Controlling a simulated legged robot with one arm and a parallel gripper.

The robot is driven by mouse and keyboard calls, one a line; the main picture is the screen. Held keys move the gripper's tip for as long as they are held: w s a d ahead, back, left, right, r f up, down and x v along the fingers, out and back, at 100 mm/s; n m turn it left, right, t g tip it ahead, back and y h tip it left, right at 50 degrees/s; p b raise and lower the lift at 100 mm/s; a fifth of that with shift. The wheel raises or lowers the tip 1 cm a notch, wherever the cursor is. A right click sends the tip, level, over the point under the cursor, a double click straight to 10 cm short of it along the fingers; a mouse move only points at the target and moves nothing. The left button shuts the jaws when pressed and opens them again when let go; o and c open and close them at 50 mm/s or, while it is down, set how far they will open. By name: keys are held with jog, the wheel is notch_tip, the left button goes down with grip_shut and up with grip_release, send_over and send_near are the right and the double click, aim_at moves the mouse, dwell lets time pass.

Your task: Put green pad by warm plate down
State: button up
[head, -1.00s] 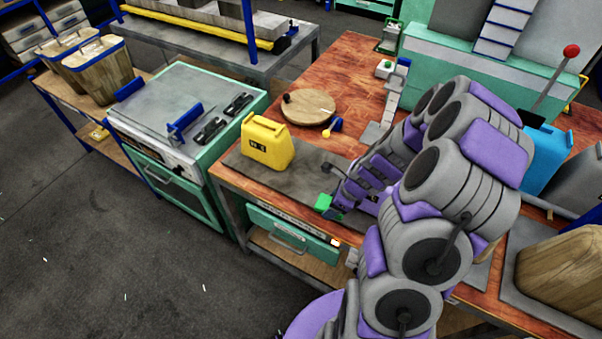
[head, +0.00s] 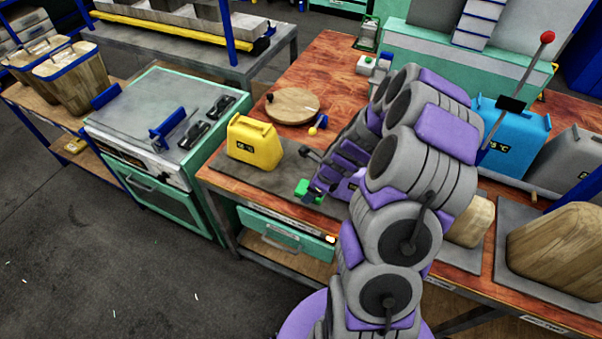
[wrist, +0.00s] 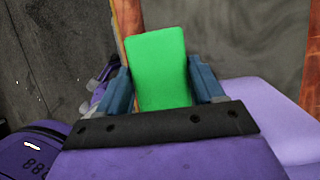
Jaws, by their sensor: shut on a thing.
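The green pad (wrist: 160,70) stands between the two blue fingers of my gripper (wrist: 163,85) in the wrist view, and the fingers are shut on it. In the head view the pad (head: 308,192) shows as a small green piece at the tip of my gripper (head: 312,193), near the front edge of the bench's grey mat. Whether it touches the mat is unclear. I cannot tell for sure which thing is the warm plate; a blue container (head: 512,140) with a °C label stands behind my arm at the right, its lower part partly hidden.
A yellow can (head: 254,143) stands on the grey mat (head: 220,165), left of my gripper. A round wooden board (head: 292,105) lies behind it on the red-brown bench (head: 330,75). A green-fronted unit (head: 165,195) stands to the left. A wooden block (head: 565,250) is at the right.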

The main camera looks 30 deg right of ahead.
jog(key=b, duration=0.2)
send_near(301, 176)
jog(key=shift+x, duration=1.05)
jog(key=shift+w+a+r, duration=0.1)
jog(key=shift+a, duration=0.65)
jog(key=shift+w+a, duration=0.15)
jog(key=shift+w, duration=0.45)
jog(key=f, duration=0.1)
jog(key=d+f, duration=0.2)
jog(key=shift+w+f, duration=0.1)
jog(key=shift+f, duration=0.15)
jog(key=shift+a, duration=0.6)
jog(key=shift+a+f, duration=0.15)
jog(key=shift+a, duration=0.05)
jog(key=o, duration=0.6)
jog(key=shift+d+f, duration=0.25)
jog(key=shift+d, duration=0.15)
jog(key=o, duration=0.3)
jog(key=shift+d, duration=0.1)
jog(key=shift+o, duration=0.2)
